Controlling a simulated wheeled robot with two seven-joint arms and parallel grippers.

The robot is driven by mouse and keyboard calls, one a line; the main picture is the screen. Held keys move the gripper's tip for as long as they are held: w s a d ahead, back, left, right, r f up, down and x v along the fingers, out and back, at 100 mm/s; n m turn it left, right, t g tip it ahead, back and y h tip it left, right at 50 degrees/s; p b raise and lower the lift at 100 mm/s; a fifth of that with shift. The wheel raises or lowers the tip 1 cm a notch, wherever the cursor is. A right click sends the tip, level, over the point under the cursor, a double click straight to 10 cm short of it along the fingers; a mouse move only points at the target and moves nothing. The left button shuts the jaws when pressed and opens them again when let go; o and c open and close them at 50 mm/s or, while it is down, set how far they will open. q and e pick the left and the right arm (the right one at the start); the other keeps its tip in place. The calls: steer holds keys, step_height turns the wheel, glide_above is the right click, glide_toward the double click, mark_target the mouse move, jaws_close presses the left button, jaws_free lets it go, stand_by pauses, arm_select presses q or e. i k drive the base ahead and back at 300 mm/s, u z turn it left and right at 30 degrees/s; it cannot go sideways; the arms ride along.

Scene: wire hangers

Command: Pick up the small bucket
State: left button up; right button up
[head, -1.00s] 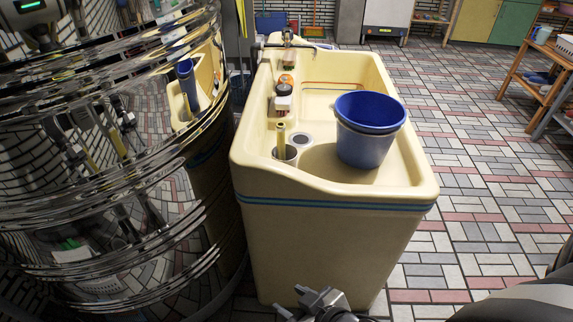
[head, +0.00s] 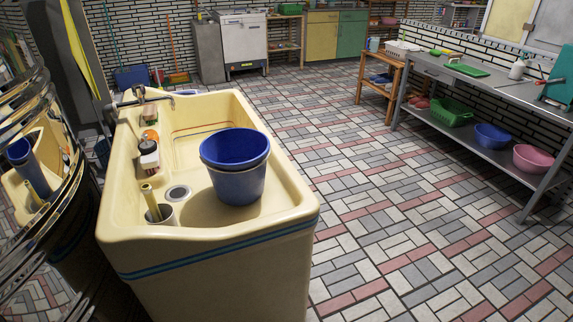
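A blue bucket (head: 236,182) stands upright in the cream sink basin (head: 212,240), to the right of the drain. A double rim suggests two nested buckets, but I cannot tell for sure. A small cylindrical container (head: 160,213) with a yellow handle sticking out stands at the left of the basin; I cannot tell whether it is a small bucket. Neither of my grippers is in view.
A shiny metal cylinder (head: 30,200) is close on the left. A steel table (head: 480,85) with bowls on its lower shelf stands at right. The tiled floor between is clear.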

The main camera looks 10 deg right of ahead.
mark_target(235, 160)
steer(key=z, duration=1.6)
steer(key=i, duration=0.75)
steer(key=u, duration=0.45)
